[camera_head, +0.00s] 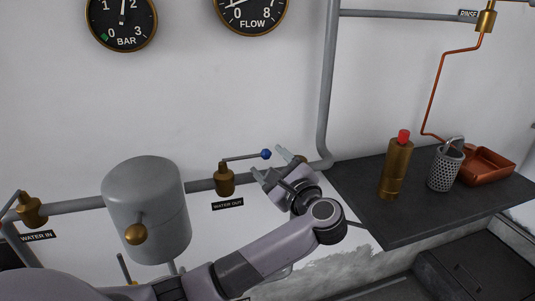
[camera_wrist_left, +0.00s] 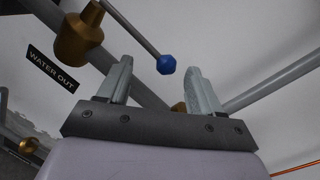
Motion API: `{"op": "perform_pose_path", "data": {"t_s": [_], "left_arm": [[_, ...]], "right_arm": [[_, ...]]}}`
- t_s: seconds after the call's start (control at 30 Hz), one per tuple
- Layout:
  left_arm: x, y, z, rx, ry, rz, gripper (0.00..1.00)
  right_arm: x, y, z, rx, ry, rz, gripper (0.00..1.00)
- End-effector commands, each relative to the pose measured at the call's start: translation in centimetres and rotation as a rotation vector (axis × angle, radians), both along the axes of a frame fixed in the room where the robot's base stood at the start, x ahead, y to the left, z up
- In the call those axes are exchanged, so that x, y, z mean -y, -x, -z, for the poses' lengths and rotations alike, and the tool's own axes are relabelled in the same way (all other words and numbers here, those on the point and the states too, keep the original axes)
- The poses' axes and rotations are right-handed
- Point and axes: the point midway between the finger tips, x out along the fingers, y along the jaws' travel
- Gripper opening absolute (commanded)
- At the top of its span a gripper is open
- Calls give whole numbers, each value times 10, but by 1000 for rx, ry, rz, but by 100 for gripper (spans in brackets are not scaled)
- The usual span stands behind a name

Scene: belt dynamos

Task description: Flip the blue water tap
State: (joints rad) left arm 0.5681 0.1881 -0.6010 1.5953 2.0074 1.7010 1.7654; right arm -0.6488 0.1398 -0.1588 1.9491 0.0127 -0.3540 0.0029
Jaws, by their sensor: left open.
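The water tap has a brass body (camera_head: 224,179) on the grey pipe, above a "WATER OUT" label. A thin grey lever runs from it to the right and ends in a blue knob (camera_head: 266,154). My left gripper (camera_head: 269,163) is open just below and right of the knob. In the left wrist view the blue knob (camera_wrist_left: 166,64) shows beyond the fingertips, in line with the gap between the open fingers (camera_wrist_left: 160,80). I cannot tell whether they touch it. The brass body (camera_wrist_left: 76,40) is at upper left there. My right gripper is not in view.
A grey tank (camera_head: 147,210) with a brass ball stands left of the tap. Wall pipes (camera_head: 328,90) run behind my gripper. At right, a dark shelf (camera_head: 390,225) holds a brass bottle (camera_head: 396,168), a perforated cup (camera_head: 445,168) and a copper tray (camera_head: 487,167). Gauges hang above.

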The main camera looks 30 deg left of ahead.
Motion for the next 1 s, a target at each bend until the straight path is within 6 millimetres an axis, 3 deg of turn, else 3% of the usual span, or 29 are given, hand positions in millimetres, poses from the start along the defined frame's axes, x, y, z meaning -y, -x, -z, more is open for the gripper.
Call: {"op": "perform_pose_path", "data": {"t_s": [0.3, 0.63, 0.83, 1.0], "left_arm": [[-33, -18, -2, 0, -4, 0, 65], [-35, -20, 0, 0, -2, 1, 65], [-35, -20, 0, -1, -3, 1, 0], [-36, -20, -1, -2, -5, 0, 0]], "right_arm": [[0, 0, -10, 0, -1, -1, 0], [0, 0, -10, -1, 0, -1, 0], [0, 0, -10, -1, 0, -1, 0], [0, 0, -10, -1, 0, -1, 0]]}}
